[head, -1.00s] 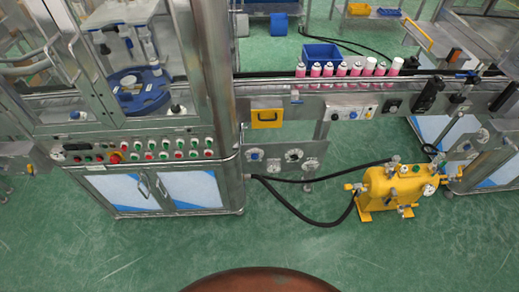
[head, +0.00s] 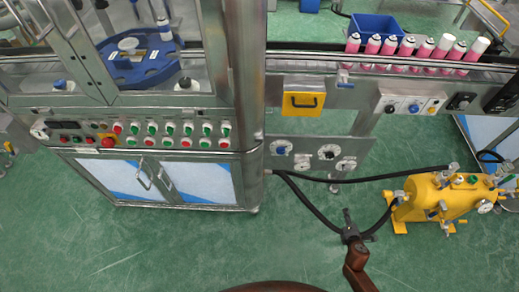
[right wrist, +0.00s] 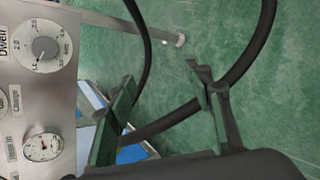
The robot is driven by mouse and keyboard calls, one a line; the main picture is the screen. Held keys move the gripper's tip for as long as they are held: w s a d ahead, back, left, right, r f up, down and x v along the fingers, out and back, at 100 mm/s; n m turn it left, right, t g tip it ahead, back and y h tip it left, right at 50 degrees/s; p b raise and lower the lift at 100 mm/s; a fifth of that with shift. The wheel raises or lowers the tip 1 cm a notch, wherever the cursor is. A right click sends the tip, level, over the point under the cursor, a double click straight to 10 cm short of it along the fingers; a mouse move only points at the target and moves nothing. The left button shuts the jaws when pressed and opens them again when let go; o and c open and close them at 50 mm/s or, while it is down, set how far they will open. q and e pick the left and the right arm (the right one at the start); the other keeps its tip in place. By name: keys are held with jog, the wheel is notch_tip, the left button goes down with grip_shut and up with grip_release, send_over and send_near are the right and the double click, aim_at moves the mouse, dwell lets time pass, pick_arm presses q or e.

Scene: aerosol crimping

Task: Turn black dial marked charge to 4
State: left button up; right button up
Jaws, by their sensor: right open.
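The control panel under the conveyor carries a round white-faced dial (head: 327,152) with a dark centre; its marking is too small to read in the head view. In the right wrist view a "Charge" label (right wrist: 17,97) sits beside a round dial cut off by the left edge, so its setting is hidden. A grey knob (right wrist: 44,47) on a numbered scale sits by a "Dwell" label. My right gripper (head: 350,224) is low in front of the panel, apart from it. Its fingers (right wrist: 163,82) are spread and empty in the right wrist view. My left gripper is out of view.
A pressure gauge (right wrist: 42,147) and a blue knob (head: 281,148) share the panel. Black hoses (head: 312,207) run near my right gripper to the yellow tank (head: 440,196). Pink cans (head: 407,46) line the conveyor above. Green floor is open in front.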

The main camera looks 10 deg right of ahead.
jog(key=w+a+r+n+t+b, duration=0.2)
jog(key=w+r+n+t+b, duration=0.3)
jog(key=w+r, duration=0.35)
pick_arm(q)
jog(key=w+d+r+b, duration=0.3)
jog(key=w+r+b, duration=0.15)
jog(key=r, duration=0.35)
pick_arm(e)
jog(key=n+t, duration=0.3)
jog(key=n, duration=0.4)
send_near(330, 157)
jog(key=w, duration=0.1)
jog(key=shift+y, duration=0.3)
jog(key=b+x, duration=0.1)
jog(key=x, duration=0.5)
jog(key=shift+d+r, duration=0.15)
jog(key=shift+d, duration=0.05)
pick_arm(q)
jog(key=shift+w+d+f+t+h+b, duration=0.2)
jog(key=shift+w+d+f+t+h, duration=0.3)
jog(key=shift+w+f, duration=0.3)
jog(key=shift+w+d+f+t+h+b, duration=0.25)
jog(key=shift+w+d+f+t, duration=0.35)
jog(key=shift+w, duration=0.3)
pick_arm(e)
jog(key=shift+x, duration=0.8)
jog(key=shift+r, duration=0.1)
jog(key=shift+c, duration=0.4)
jog(key=c, duration=1.1)
